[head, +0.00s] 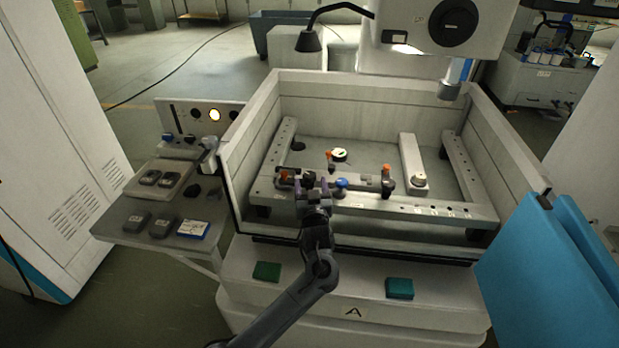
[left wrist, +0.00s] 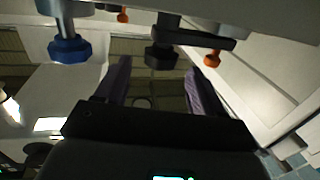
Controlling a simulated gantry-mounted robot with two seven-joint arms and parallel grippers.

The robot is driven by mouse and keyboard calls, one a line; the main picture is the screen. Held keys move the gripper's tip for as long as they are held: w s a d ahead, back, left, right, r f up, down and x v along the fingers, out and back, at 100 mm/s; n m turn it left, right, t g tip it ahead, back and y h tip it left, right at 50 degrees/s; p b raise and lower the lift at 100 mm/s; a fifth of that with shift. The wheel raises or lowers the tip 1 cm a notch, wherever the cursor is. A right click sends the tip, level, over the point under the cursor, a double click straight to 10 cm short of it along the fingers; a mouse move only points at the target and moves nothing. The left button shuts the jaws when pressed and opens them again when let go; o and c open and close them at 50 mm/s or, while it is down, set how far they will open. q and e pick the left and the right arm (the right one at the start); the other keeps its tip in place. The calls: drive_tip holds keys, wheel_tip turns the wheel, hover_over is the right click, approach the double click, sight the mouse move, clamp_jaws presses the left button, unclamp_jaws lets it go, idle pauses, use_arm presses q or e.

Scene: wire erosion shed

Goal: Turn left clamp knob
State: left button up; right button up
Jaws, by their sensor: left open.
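The left clamp on the front rail of the work tank has a black knob (head: 308,177) beside an orange-topped one (head: 284,174). My left gripper (head: 312,184) is open and reaches up to this rail from the front. In the left wrist view, the black knob (left wrist: 163,55) hangs between and just past the two purple fingertips (left wrist: 157,68), with no visible grip on it. The orange knob (left wrist: 212,58) is outside the right-hand finger. A blue knob (head: 341,184) stands right of the gripper; it also shows in the left wrist view (left wrist: 69,48). My right gripper is not in view.
Another clamp with an orange knob (head: 386,170) is farther right on the rail (head: 440,209). A lamp (head: 308,41) and the machine head (head: 440,25) hang above the tank. A side shelf (head: 120,222) with small boxes is at the left; blue panels (head: 540,265) stand at the right.

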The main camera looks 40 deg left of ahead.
sight(310, 180)
use_arm(q)
drive_tip(key=shift+x, duration=2.4)
drive_tip(key=c, duration=0.9)
